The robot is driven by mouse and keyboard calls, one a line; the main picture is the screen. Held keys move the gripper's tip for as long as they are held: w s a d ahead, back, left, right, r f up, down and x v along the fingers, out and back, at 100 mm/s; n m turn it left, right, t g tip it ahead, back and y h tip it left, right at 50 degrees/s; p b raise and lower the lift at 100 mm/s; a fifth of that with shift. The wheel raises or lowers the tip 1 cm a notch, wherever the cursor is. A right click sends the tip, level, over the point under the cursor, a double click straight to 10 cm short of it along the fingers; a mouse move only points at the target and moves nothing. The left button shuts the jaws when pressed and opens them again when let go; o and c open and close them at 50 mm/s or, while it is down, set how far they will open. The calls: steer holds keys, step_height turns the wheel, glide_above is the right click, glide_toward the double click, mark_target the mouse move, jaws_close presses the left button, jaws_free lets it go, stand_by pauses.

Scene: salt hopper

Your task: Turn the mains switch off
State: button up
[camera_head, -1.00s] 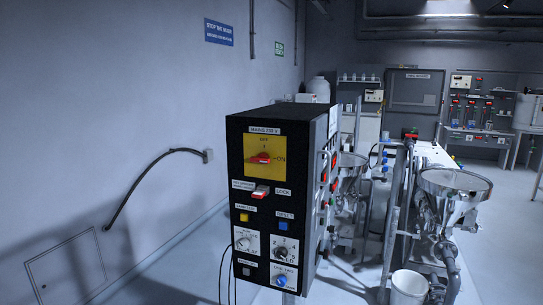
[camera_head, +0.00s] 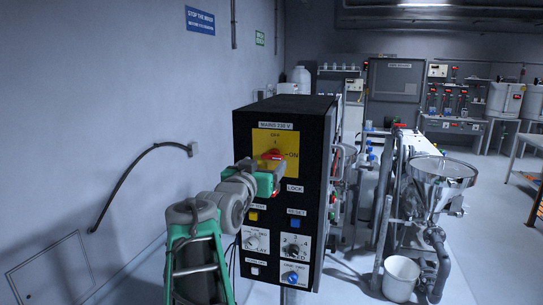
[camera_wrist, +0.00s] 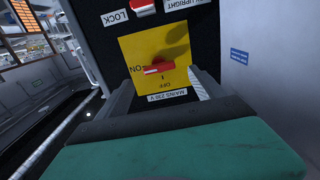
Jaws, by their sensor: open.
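The mains switch is a red handle (camera_head: 272,154) on a yellow plate (camera_head: 292,145) at the top of a black control box. In the wrist view, which is upside down, the red handle (camera_wrist: 158,68) lies level on the plate (camera_wrist: 165,48), beside the ON mark and across from the OFF mark's direction. My gripper (camera_head: 272,176) is in front of the panel, just below the handle in the head view. In the wrist view my gripper (camera_wrist: 160,80) is open, its fingers spread to either side of the handle. I cannot tell whether they touch the panel.
Blue and yellow buttons and knobs are lower on the box (camera_head: 245,130). A steel hopper (camera_head: 440,180) and white bucket (camera_head: 401,278) stand to the right. A wall is left.

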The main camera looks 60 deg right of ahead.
mark_target(271, 157)
steer(key=d+p, duration=0.1)
steer(key=d, duration=0.1)
steer(key=d+p, duration=0.1)
steer(key=d, duration=0.1)
steer(key=w+d+p, duration=0.1)
steer(key=d, duration=0.2)
steer(key=shift+r, duration=0.25)
steer(key=shift+d+f, duration=0.15)
steer(key=shift+d, duration=0.2)
steer(key=shift+a, duration=0.1)
steer(key=c, duration=1.4)
